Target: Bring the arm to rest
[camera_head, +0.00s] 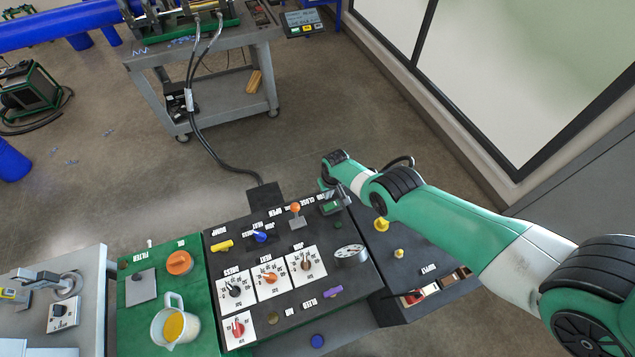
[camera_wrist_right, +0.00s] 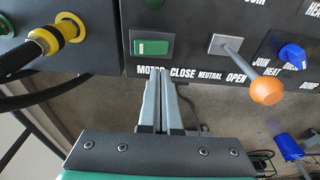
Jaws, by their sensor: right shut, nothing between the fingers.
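My right arm reaches in from the right in the head view. Its gripper (camera_head: 337,198) is over the far right part of the black control panel (camera_head: 220,262), beside the green motor switch (camera_head: 330,208). In the right wrist view the two fingers of the right gripper (camera_wrist_right: 160,82) are together with nothing between them. Their tips are just below the switch (camera_wrist_right: 152,48) in the picture; I cannot tell whether they touch the panel. The lever with the orange knob (camera_wrist_right: 268,90) stands to the right, apart from the fingers. My left gripper is not in view.
Dials, a gauge (camera_head: 351,254) and yellow hose fittings (camera_head: 381,224) crowd the panel. A jug of yellow liquid (camera_head: 175,325) stands on the green section. Black hoses run to the grey cart (camera_head: 222,100) behind. Open floor (camera_head: 330,110) lies between cart and window wall.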

